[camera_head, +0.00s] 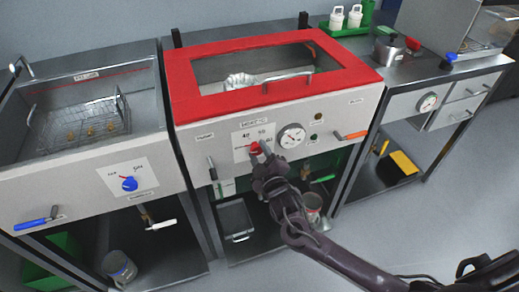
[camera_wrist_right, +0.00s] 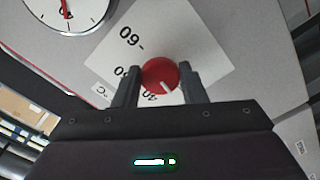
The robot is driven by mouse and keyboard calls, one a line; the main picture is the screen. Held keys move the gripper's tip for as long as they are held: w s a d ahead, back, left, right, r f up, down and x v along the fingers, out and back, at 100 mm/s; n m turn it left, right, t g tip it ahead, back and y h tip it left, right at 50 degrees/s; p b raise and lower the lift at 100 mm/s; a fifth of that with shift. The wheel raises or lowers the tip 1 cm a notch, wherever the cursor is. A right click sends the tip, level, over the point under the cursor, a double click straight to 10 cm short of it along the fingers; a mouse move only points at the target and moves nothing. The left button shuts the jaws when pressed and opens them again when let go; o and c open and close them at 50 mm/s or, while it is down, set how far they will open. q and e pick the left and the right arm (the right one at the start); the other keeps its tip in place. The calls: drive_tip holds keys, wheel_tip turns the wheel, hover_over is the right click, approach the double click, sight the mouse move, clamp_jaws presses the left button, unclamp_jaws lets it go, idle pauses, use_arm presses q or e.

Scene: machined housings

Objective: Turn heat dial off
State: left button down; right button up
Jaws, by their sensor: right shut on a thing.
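The red heat dial (camera_head: 255,147) sits on a white label plate on the front panel of the middle unit, which has a red-framed top. In the right wrist view the red dial (camera_wrist_right: 160,76) carries a white pointer mark that points down and slightly right, near the printed 40. My right gripper (camera_head: 258,158) is at the panel with its fingers on both sides of the dial. The right wrist view shows the two fingertips (camera_wrist_right: 158,80) closed on the dial. My left gripper does not show.
A round gauge (camera_head: 292,136) is right of the dial, with an orange-handled lever (camera_head: 351,135) further right. A lever with a black handle (camera_head: 212,168) is to the left. The left unit has a blue dial (camera_head: 129,184) and holds a wire basket (camera_head: 88,120).

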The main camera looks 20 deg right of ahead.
drive_tip(key=shift+n+p, duration=0.3)
drive_tip(key=shift+n, duration=0.4)
drive_tip(key=o, duration=1)
drive_tip(key=shift+s, duration=0.1)
drive_tip(key=s, duration=0.7)
drive_tip(key=shift+s+d, duration=0.15)
drive_tip(key=shift+s, duration=0.15)
